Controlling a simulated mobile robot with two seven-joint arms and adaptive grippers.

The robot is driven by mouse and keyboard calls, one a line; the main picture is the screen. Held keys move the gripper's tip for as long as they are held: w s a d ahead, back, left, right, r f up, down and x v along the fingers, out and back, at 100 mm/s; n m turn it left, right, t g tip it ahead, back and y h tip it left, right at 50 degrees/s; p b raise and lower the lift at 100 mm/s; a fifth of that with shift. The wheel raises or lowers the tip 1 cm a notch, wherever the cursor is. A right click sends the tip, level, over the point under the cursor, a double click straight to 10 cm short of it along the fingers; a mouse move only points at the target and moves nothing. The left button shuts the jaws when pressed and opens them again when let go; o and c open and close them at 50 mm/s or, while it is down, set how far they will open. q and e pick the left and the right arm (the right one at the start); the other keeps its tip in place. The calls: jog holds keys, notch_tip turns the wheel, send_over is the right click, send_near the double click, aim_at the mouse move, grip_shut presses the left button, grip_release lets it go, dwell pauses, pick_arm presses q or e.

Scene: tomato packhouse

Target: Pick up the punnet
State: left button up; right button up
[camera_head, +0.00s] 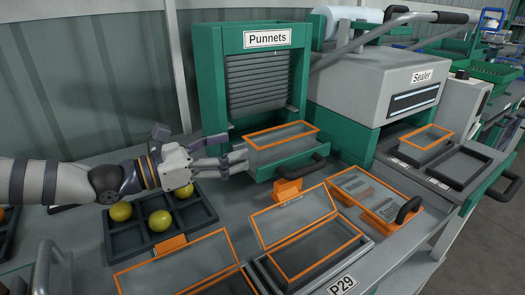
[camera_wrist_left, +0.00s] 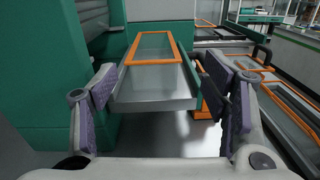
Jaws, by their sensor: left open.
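The punnet (camera_head: 281,143) is a clear box with an orange rim. It sits in the green pull-out tray (camera_head: 300,168) at the foot of the green dispenser labelled "Punnets" (camera_head: 255,75). My left gripper (camera_head: 240,159) is open and empty, just left of the punnet. In the left wrist view the punnet (camera_wrist_left: 153,62) lies ahead, between and beyond the open fingers (camera_wrist_left: 162,115); I see no contact. The punnet's lower part is hidden by the tray front. My right gripper is not in view.
A dark sectioned tray (camera_head: 125,240) with yellow tomatoes lies below my left arm. Orange-rimmed lidded containers (camera_head: 310,245) stand at the front, near a P29 label. The sealer (camera_head: 375,85) stands at the right, with another orange-rimmed punnet (camera_head: 427,137) before it.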

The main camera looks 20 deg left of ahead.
aim_at(249, 143)
pick_arm(q)
jog(key=shift+n+y, duration=0.3)
jog(key=x, duration=0.6)
jog(key=shift+w+a+f+b, duration=0.15)
jog(key=shift+w+f+b, duration=0.15)
jog(key=shift+w+b, duration=0.1)
jog(key=shift+w+d+r, duration=0.1)
jog(key=shift+w+d, duration=0.15)
jog(key=shift+w, duration=0.1)
jog(key=shift+s, duration=0.1)
jog(key=c, duration=0.8)
